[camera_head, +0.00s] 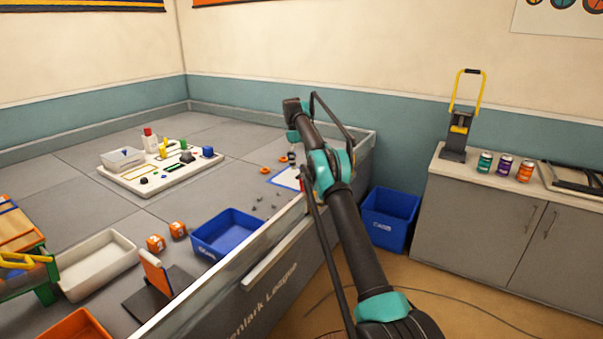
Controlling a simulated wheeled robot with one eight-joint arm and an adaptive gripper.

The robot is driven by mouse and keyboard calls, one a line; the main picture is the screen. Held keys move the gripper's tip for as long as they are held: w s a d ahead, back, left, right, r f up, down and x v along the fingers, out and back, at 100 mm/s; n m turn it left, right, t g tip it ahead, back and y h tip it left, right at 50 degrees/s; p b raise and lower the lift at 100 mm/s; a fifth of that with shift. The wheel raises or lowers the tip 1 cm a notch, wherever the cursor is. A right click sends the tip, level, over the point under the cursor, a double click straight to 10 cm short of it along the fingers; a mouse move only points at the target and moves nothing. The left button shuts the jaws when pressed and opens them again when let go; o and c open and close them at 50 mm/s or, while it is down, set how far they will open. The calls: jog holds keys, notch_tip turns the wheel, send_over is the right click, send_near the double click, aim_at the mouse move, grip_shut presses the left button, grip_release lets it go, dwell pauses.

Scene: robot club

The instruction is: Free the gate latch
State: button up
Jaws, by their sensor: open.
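No part can be clearly told as the gate latch at this size. An orange upright flap (156,272) stands tilted on a dark base near the front wall of the pen; I cannot tell if it is the gate. A white board (175,178) with small red, yellow, green and blue parts lies farther back on the grey floor. My gripper (292,158) is small and partly hidden by my arm, over the pen's right end. It is open, apart from the board and the flap. Nothing is visibly held in it.
A blue bin (228,234), orange cubes (166,236) and a white tray (97,265) are in the pen. The raised front wall (225,277) runs below my arm. Outside are another blue bin (389,220) and a grey cabinet (500,218) with cans (505,165).

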jog(key=shift+r, duration=1)
